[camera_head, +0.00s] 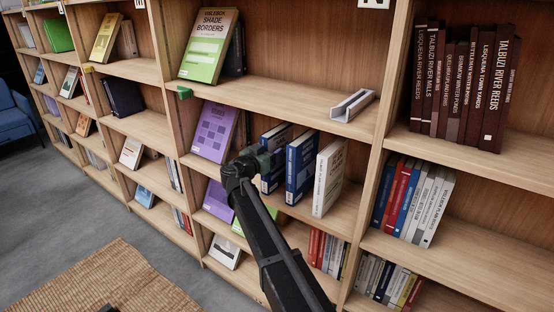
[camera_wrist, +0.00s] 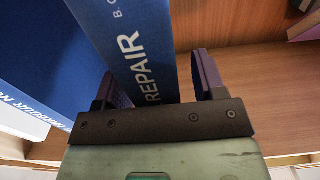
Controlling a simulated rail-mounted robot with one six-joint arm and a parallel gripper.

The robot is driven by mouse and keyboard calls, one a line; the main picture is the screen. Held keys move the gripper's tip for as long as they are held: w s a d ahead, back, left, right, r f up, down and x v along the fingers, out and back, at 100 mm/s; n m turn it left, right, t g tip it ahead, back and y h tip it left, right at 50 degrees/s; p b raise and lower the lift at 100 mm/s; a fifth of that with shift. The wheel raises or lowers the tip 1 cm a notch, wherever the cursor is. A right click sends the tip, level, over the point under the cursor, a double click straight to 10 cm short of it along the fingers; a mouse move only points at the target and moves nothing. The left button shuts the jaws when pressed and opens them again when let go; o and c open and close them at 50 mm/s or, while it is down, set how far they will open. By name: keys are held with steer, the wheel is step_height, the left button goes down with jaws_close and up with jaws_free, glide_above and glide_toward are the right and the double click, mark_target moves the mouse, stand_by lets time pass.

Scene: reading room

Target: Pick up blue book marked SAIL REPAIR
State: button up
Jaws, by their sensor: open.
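A blue book with REPAIR in white on its spine (camera_wrist: 138,52) stands between the two fingers of my gripper (camera_wrist: 160,78) in the wrist view. The fingers are open, one on each side of the spine; there is a clear gap to the right finger, and the left finger is close to the book.
Another blue book (camera_head: 300,166) and a white book (camera_head: 328,178) stand to the right on that shelf; a blue book (camera_wrist: 38,55) is also close on the left in the wrist view. A purple book (camera_head: 214,131) leans at left. A shelf board (camera_head: 280,100) runs above.

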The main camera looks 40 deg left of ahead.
steer(key=shift+w, duration=0.3)
jaws_close()
steer(key=shift+s+r, duration=0.1)
